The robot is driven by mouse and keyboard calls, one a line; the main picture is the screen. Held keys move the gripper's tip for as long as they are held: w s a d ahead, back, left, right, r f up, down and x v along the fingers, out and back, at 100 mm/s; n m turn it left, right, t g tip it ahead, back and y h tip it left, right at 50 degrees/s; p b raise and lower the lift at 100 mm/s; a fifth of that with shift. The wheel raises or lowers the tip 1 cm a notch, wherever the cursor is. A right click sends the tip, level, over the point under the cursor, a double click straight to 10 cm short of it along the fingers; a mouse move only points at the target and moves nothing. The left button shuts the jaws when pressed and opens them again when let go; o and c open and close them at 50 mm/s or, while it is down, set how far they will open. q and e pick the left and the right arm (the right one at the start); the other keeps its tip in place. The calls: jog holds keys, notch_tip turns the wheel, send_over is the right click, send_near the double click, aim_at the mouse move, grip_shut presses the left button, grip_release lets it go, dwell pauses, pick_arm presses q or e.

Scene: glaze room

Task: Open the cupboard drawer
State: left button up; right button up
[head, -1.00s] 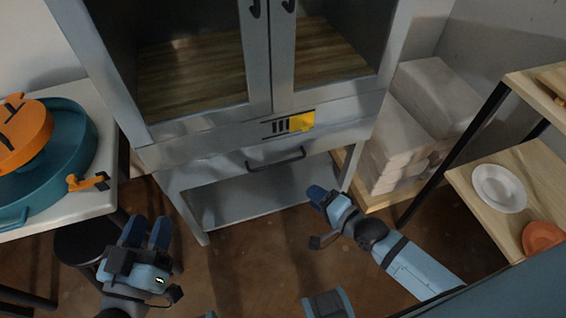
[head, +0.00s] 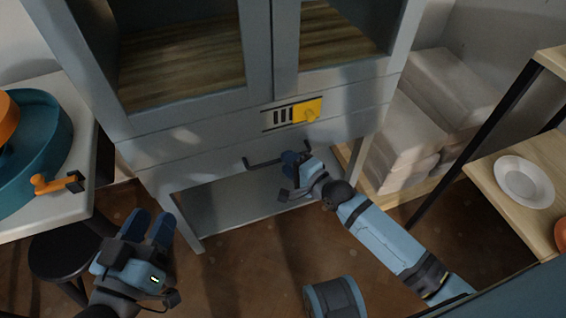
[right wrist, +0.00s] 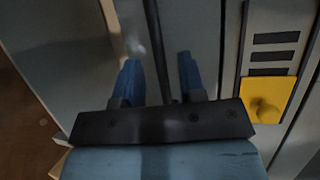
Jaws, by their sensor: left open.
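The grey cupboard (head: 215,128) stands ahead in the head view, its drawer front (head: 215,158) below the glass doors and looking shut. A dark bar handle (head: 262,163) runs across the drawer front. My right gripper (head: 291,157) is at the right part of this handle and hides some of it. In the right wrist view, its two blue fingers (right wrist: 160,78) are apart, with the dark handle bar (right wrist: 154,30) showing between them. Whether they touch it I cannot tell. My left gripper (head: 151,227) is open and empty, low at the left, away from the cupboard.
A yellow knob panel (head: 306,111) sits above the drawer; it also shows in the right wrist view (right wrist: 268,98). A table (head: 80,190) with a teal basin (head: 40,150) stands left, above a black stool (head: 62,250). Shelving with a white plate (head: 524,181) stands right.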

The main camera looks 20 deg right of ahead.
pick_arm(q)
jog(key=shift+f+b, duration=0.3)
jog(key=shift+f, duration=0.5)
pick_arm(e)
jog(key=shift+x, duration=1.35)
grip_shut()
pick_arm(q)
jog(key=shift+r, duration=0.1)
